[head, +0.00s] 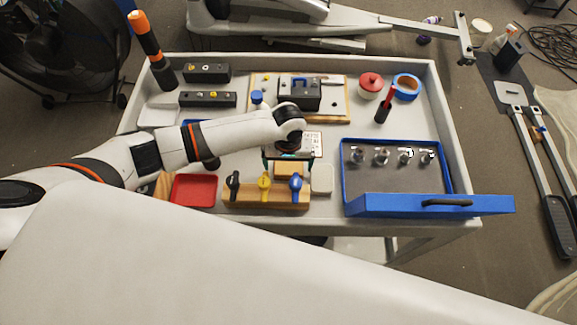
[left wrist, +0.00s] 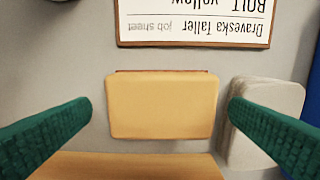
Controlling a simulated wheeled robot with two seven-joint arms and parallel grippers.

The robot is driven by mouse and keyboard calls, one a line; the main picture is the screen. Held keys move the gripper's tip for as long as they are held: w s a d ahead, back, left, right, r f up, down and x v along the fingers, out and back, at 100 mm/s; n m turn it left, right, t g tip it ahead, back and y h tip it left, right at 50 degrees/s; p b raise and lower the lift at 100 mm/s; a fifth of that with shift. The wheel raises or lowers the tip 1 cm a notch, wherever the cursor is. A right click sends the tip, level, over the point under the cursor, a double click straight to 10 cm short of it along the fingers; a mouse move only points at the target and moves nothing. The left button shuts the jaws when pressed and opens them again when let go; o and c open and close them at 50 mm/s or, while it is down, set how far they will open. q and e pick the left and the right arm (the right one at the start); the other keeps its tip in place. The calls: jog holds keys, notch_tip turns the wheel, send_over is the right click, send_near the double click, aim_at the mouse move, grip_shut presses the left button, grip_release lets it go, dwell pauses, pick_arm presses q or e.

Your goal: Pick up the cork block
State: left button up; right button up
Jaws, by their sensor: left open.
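The cork block (left wrist: 163,106) is a tan, rounded block lying on the grey cart top, with a thin reddish-brown edge along its far side. In the head view the cork block (head: 291,170) shows partly, just below my left gripper (head: 289,156). In the left wrist view my left gripper (left wrist: 160,107) is open, with one green finger on each side of the block. Gaps show between the fingers and the block, and nothing is held. I cannot tell the exact height above it. My right gripper is not in view.
A pale grey-white block (left wrist: 262,112) stands close right of the cork, near the right finger. A job sheet board (left wrist: 195,18) lies beyond. A red tray (head: 194,190) is left; a blue drawer tray (head: 398,185) is right.

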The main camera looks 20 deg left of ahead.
aim_at(289, 166)
pick_arm(q)
jog(key=shift+w+f, duration=0.1)
jog(key=shift+f, duration=0.85)
jog(key=shift+c, duration=0.3)
jog(key=c, duration=1)
jog(key=shift+r, duration=0.1)
notch_tip(289, 166, up, 10)
jog(key=shift+b, duration=0.45)
